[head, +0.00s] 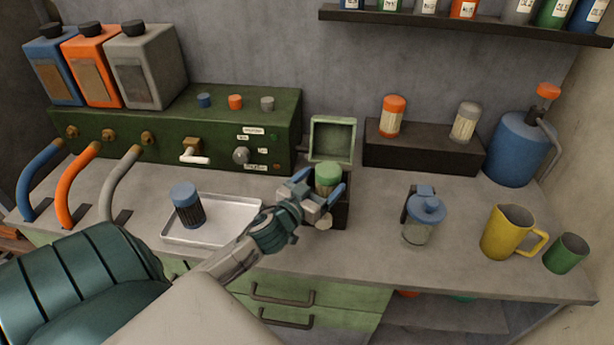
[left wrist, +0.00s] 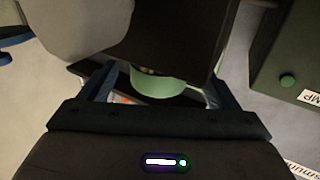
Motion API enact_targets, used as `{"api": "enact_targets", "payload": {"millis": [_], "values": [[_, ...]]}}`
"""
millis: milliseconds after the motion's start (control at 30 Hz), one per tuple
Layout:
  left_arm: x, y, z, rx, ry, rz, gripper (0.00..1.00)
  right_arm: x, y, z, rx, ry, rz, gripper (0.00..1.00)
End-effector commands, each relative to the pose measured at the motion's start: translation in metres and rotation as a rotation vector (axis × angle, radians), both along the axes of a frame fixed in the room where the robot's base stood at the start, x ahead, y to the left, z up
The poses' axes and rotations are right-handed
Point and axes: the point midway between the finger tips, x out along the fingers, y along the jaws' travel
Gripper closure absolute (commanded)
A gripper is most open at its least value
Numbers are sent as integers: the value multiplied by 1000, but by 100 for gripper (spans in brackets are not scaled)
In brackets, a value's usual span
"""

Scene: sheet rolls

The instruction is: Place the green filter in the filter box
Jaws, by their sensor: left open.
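The green filter (head: 328,174) stands upright in the dark filter box (head: 343,213), its green cap showing at the opening. The box's green lid (head: 332,139) is raised at the back. My left gripper (head: 319,193) is open at the filter, with a blue finger on either side of the cap. In the left wrist view the green cap (left wrist: 158,84) lies between the spread fingers, apart from both. The filter's lower part is hidden by the box and gripper. My right gripper is in neither view.
A white tray (head: 238,228) holds a blue-capped filter (head: 187,206) to the left. A blue-lidded jar (head: 425,222), a yellow jug (head: 508,232) and a green cup (head: 566,253) stand to the right. A green machine (head: 220,133) is behind. The counter's right front is clear.

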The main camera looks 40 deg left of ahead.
Motion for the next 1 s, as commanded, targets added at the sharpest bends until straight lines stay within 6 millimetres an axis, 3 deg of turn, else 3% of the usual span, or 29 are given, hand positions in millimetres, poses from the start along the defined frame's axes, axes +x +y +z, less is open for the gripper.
{"api": "enact_targets", "payload": {"millis": [33,200,400,1000], "values": [[-12,-1,-6,4,1,-3,17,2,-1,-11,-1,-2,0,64],[-42,-3,-4,3,1,-2,17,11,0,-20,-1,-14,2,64],[-61,-3,-2,2,1,0,17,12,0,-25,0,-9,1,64],[-66,-4,1,-2,-1,1,17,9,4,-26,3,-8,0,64]]}}
